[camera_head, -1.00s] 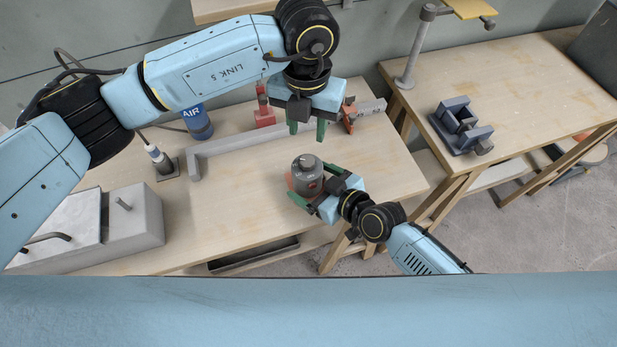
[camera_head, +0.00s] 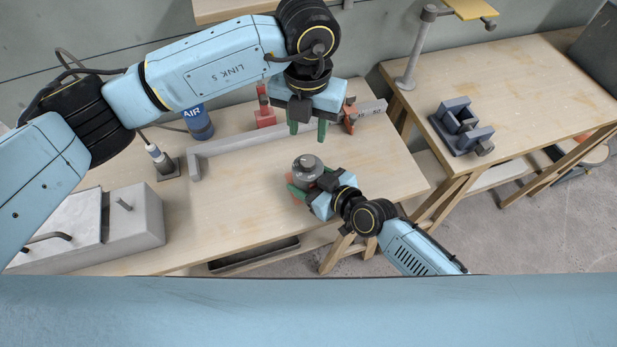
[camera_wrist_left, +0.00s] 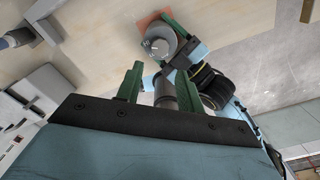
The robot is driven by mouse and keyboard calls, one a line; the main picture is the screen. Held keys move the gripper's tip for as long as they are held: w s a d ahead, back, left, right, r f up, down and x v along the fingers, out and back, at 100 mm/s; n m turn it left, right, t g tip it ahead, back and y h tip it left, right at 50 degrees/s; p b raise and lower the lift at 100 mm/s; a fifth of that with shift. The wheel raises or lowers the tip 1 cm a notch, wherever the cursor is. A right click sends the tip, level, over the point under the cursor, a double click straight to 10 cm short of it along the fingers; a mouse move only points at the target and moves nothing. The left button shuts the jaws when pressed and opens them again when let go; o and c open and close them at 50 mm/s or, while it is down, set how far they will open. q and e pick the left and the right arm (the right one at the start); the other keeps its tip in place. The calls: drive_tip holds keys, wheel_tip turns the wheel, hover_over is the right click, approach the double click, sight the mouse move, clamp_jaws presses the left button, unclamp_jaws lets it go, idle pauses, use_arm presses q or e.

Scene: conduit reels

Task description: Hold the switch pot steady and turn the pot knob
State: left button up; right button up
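The switch pot (camera_head: 306,169) is a dark grey round can with a lighter top, upright on the near middle of the bench. It also shows in the left wrist view (camera_wrist_left: 159,44), with a small round knob (camera_wrist_left: 160,46) on its top. My right gripper (camera_head: 308,182) is low at the pot, its green fingers on either side of it; whether both touch is hidden. My left gripper (camera_head: 308,130) points down, open and empty, above the bench and beyond the pot. Its two green fingers stand apart in the left wrist view (camera_wrist_left: 160,88).
An orange-red patch (camera_wrist_left: 152,20) lies under the pot. A grey angle bar (camera_head: 240,143), red clamps (camera_head: 264,112), a blue AIR can (camera_head: 198,124) and a grey block (camera_head: 135,222) are on the bench. A vise (camera_head: 461,127) stands on the right table. Bench around the pot is clear.

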sight(308, 161)
use_arm(q)
drive_tip(key=shift+o, duration=1.2)
drive_tip(key=shift+m, duration=0.3)
wheel_tip(308, 161, down, 10)
drive_tip(key=m, duration=2.2)
drive_tip(key=shift+r+m, duration=0.15)
drive_tip(key=shift+m, duration=0.25)
drive_tip(key=c, duration=1)
